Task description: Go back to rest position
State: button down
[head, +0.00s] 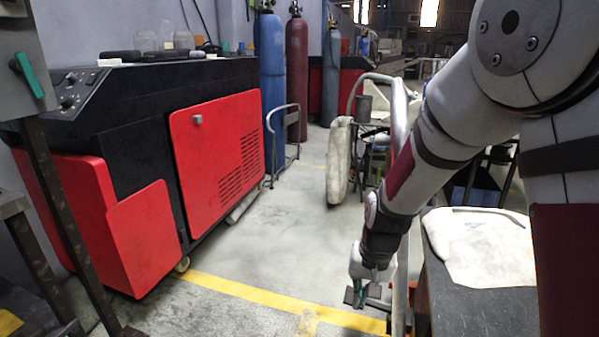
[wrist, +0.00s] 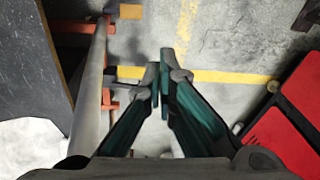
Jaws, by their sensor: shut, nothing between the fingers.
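My gripper (head: 366,294) hangs at the end of my arm, pointing down, at the right of centre in the head view. In the wrist view the gripper (wrist: 160,78) has its two dark green fingers drawn together at the tips, with nothing between them. Below the fingers is the grey concrete floor (wrist: 222,50) with a yellow line (wrist: 215,76). The gripper is beside a dark-topped table (head: 475,305), to its left in the head view.
A grey metal post (wrist: 90,85) runs close to the fingers. A pale cloth-like piece (head: 480,245) lies on the table. A red and black machine (head: 215,145) stands left. Gas cylinders (head: 297,75) stand behind. The floor between machine and table is clear.

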jog(key=s+d+r+n, duration=0.1)
jog(key=s+d+r, duration=0.2)
jog(key=s+r, duration=1.25)
jog(key=s+d+r+n+g, duration=0.1)
jog(key=s+r, duration=0.1)
jog(key=s, duration=0.7)
jog(key=s+d+r, duration=0.2)
jog(key=s, duration=0.7)
notch_tip(320, 180, up, 30)
jog(key=t+p, duration=0.3)
jog(key=p, duration=2.6)
jog(key=shift+s+r+t+h, duration=0.15)
jog(key=shift+s+t+h, duration=0.15)
jog(key=shift+s+h, duration=0.1)
jog(key=shift+d, duration=0.1)
